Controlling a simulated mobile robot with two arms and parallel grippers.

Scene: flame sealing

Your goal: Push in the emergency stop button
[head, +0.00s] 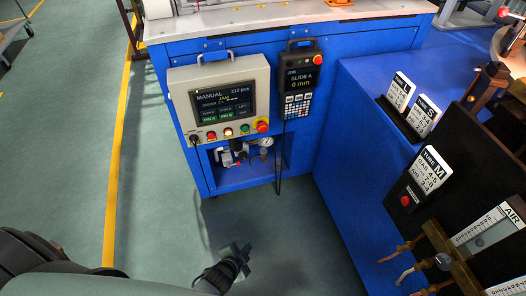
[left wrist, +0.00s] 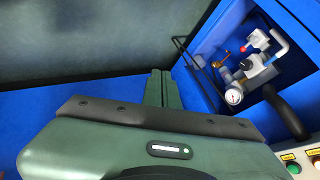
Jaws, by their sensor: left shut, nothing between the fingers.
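A beige control box (head: 176,88) with a dark screen hangs on the front of the blue machine. Its emergency stop button (head: 263,127) is a red knob at the lower right of the button row. My left gripper (head: 244,254) is low in front of the machine, over the floor, well below and apart from the button. In the left wrist view its fingers (left wrist: 158,86) are together with nothing between them. That view shows a corner of the control box (left wrist: 302,151) at lower right; I cannot make out the red knob there. My right gripper is not in view.
A hand pendant (head: 297,80) with its own red button hangs right of the box, its cable dangling. An open recess below holds a pressure gauge (head: 266,143) and valves. A blue bench (head: 345,130) juts out at right. Floor (head: 160,215) at left is clear.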

